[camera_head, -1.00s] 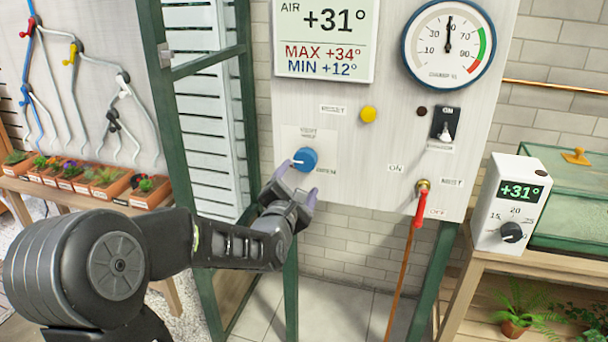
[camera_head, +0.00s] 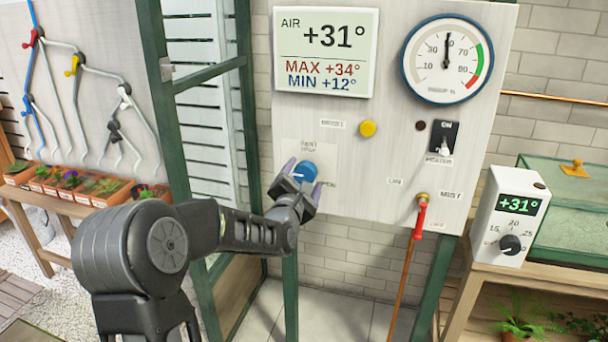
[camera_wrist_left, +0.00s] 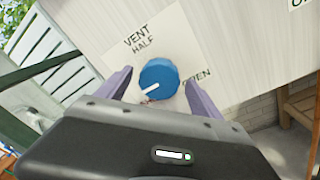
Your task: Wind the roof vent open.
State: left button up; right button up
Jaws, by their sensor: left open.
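The blue vent knob (camera_head: 306,171) is on the white control panel, on a plate labelled for the vent. In the left wrist view the knob (camera_wrist_left: 159,79) has a white pointer mark aimed to the lower left; "VENT", "HALF" and "OPEN" are readable around it. My left gripper (camera_head: 304,178) is open, its purple fingers on either side of the knob. In the left wrist view the fingers (camera_wrist_left: 160,88) stand left and right of the knob with gaps showing. My right gripper is out of view.
On the same panel are a yellow button (camera_head: 367,128), a black switch (camera_head: 441,138) and a red-handled valve (camera_head: 420,217). A white thermostat box (camera_head: 510,212) stands on the bench at right. A green frame post (camera_head: 172,150) rises left of the panel.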

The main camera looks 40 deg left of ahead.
pick_arm(q)
jog(key=shift+w+a, duration=0.15)
jog(key=shift+w, duration=0.15)
jog(key=c, duration=1.4)
